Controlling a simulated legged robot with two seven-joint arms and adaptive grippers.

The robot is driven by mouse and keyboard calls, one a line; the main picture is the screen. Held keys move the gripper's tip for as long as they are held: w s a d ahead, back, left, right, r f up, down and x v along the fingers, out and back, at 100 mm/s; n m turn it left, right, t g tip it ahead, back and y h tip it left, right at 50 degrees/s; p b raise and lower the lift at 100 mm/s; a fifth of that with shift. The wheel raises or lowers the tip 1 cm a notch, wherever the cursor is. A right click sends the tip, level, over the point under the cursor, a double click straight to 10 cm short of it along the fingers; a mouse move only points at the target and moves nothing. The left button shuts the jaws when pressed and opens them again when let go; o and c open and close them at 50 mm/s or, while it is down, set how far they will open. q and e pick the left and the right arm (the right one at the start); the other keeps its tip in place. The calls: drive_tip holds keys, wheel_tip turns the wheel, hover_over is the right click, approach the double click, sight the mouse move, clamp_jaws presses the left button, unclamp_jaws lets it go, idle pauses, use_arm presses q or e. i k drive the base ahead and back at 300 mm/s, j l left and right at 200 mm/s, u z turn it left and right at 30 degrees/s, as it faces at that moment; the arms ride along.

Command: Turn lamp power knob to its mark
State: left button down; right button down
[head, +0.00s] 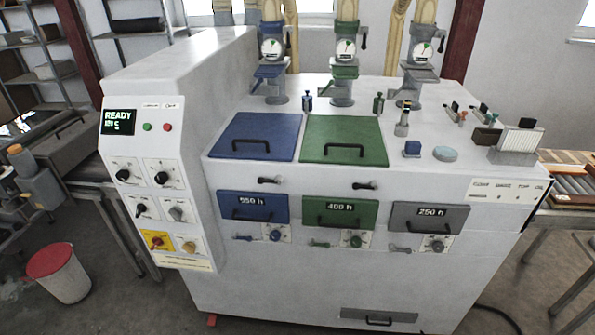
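The control panel (150,195) is on the white machine's left front, below a dark display (118,121) reading READY. It carries several knobs: an upper left black knob (123,174), an upper right black knob (161,178), a middle left black knob (140,210) and a middle right grey knob (176,214). Below them are a red knob on a yellow plate (156,241) and a tan knob (189,246). The labels and marks are too small to read, so I cannot tell which knob is lamp power. Neither gripper is in view.
A blue lid (252,135) and a green lid (345,139) lie on the machine top. Drawers labelled 550 h (252,206), 400 h (340,212) and 250 h (430,217) are in front. A bin with a red lid (58,272) stands on the floor at left.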

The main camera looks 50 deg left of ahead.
sight(123, 175)
drive_tip(key=k+j+u, duration=0.15)
drive_tip(key=j+u, duration=0.15)
drive_tip(key=j, duration=0.2)
drive_tip(key=k+j+u, duration=0.15)
drive_tip(key=j+u, duration=0.15)
drive_tip(key=j, duration=0.2)
drive_tip(key=j+u, duration=0.3)
drive_tip(key=j, duration=0.25)
drive_tip(key=u, duration=1.4)
